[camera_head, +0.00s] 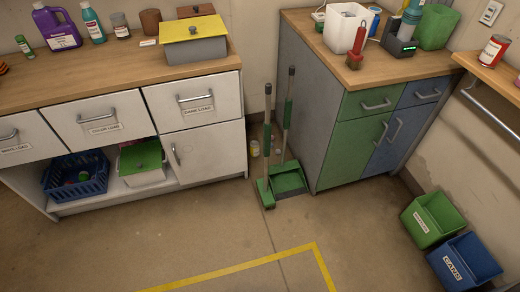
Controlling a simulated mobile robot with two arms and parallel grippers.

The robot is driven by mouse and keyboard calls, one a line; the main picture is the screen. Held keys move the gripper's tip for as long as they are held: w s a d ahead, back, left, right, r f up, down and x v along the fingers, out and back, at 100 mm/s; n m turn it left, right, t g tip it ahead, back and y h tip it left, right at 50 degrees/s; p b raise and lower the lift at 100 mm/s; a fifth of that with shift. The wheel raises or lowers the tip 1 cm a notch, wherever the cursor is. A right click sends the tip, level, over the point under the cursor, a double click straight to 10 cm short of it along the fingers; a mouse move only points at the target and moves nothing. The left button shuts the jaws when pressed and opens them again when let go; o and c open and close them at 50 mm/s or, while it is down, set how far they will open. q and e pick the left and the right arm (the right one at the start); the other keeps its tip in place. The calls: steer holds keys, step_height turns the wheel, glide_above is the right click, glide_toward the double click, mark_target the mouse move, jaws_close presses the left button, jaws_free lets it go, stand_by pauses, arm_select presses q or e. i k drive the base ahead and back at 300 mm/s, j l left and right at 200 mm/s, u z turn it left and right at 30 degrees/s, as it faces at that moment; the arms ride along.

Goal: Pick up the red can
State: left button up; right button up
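A red can (491,53) with a pale label stands upright on a wooden wall shelf (486,72) at the right edge of the head view. It is near the shelf's left end. Neither of my grippers shows in this view, and nothing is touching the can.
A green cabinet (362,130) with a cluttered wooden top stands left of the shelf. A green bin (430,222) and a blue bin (462,264) sit on the floor below it. A broom and dustpan (288,180) stand between the cabinets. The middle floor, with yellow tape (240,264), is clear.

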mark_target(498, 44)
steer(key=z, duration=1.45)
steer(key=i+l+u, duration=0.1)
steer(key=i, duration=0.4)
steer(key=i+l, duration=0.2)
steer(key=i, duration=0.3)
steer(key=i+l+u, duration=0.15)
steer(key=i, duration=0.3)
steer(key=i+l+u, duration=0.1)
steer(key=i+l, duration=0.2)
steer(key=i, duration=0.2)
